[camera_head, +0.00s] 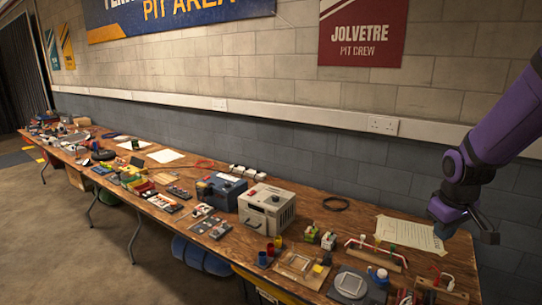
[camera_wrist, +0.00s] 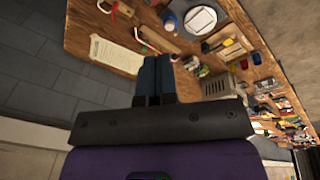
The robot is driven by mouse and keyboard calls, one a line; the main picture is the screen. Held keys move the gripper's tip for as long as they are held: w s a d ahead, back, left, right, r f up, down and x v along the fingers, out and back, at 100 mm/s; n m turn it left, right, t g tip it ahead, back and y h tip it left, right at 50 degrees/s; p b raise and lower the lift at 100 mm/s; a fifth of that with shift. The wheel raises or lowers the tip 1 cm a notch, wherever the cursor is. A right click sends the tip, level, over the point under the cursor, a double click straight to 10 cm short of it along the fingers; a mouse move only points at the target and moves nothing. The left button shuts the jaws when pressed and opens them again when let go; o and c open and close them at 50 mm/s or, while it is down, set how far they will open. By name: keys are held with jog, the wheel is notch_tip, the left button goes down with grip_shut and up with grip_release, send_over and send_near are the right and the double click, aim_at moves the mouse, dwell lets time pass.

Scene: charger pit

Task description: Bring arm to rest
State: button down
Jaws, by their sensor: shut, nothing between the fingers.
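My purple arm enters from the right edge of the head view and is bent, with its lower end above the right end of the long wooden table (camera_head: 340,235). My gripper (camera_wrist: 154,62) shows in the wrist view as two dark fingers side by side, shut with nothing between them. In the head view the fingertips are hard to make out. A paper sheet (camera_head: 408,235) lies on the table near the arm; it also shows left of the fingers in the wrist view (camera_wrist: 117,57).
A beige box (camera_head: 267,209) and a blue box (camera_head: 222,190) stand mid-table. A white round plate on a grey base (camera_head: 352,283) and a wooden frame (camera_head: 300,265) lie near the front edge. A block wall (camera_head: 300,150) with sockets (camera_head: 382,125) runs behind. Open floor (camera_head: 60,240) lies at left.

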jog(key=s+a+r+m+t, duration=0.1)
jog(key=s+a+r, duration=0.2)
jog(key=s+r, duration=0.2)
jog(key=s+a+r+m+t, duration=0.1)
jog(key=s+a+r, duration=0.3)
jog(key=s+r, duration=0.2)
jog(key=s+a+r+t+y, duration=0.1)
jog(key=s+a+r, duration=0.2)
jog(key=s+r, duration=0.3)
jog(key=s, duration=0.3)
jog(key=shift+s+a+r+m, duration=0.15)
jog(key=shift+a+r+m, duration=0.1)
jog(key=shift+m, duration=0.15)
jog(key=shift+d, duration=0.1)
